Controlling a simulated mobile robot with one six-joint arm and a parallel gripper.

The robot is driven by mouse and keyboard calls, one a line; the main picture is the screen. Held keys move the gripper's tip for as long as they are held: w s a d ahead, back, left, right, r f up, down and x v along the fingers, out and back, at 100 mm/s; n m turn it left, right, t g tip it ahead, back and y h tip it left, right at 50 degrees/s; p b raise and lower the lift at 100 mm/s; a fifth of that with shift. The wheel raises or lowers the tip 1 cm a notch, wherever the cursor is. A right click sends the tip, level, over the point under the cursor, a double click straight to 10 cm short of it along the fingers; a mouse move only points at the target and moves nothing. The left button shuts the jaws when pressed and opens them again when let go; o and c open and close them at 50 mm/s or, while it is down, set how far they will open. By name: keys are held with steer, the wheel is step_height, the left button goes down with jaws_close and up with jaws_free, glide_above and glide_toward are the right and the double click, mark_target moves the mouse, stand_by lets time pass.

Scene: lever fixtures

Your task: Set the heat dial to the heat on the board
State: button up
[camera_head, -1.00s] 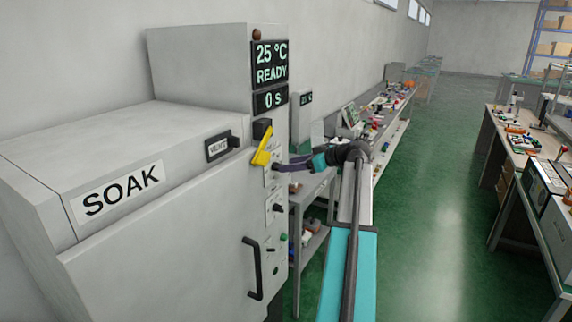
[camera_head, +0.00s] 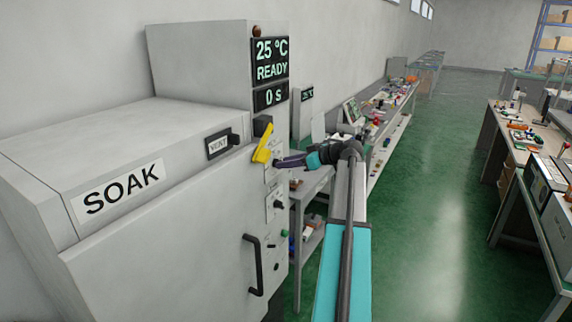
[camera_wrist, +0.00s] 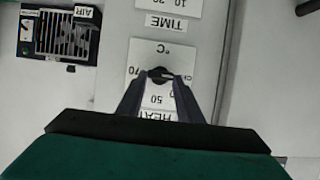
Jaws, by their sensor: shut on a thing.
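The heat dial (camera_wrist: 158,74) is a small black knob on a white plate with °C, the word HEAT and numbers such as 70 and 50, upside down in the wrist view. My gripper (camera_wrist: 157,79) is shut on the knob, one finger on each side. The dial's exact setting is hard to read. In the head view my gripper (camera_head: 279,163) reaches the front panel of the SOAK oven (camera_head: 150,230), just below the yellow lever (camera_head: 263,143); the dial is mostly hidden there. I cannot make out the board with the heat.
The oven display (camera_head: 270,62) reads 25 °C, READY and 0 s. The TIME plate (camera_wrist: 168,8) is beside the heat plate. A black door handle (camera_head: 253,266) and a VENT switch (camera_head: 222,145) stick out. Benches stand behind; the green floor at right is open.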

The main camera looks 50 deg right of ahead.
steer(key=m+y+b, duration=0.1)
steer(key=m, duration=0.1)
steer(key=m+y, duration=0.2)
steer(key=d+m+y+b, duration=0.1)
steer(key=m, duration=0.1)
steer(key=shift+w+f+b, duration=0.1)
steer(key=shift+f+b, duration=0.2)
stand_by(0.5)
stand_by(0.4)
steer(key=o, duration=1.1)
steer(key=shift+d, duration=0.1)
steer(key=b+v, duration=0.3)
steer(key=v, duration=1.1)
steer(key=shift+w+d, duration=0.15)
steer(key=shift+d, duration=0.05)
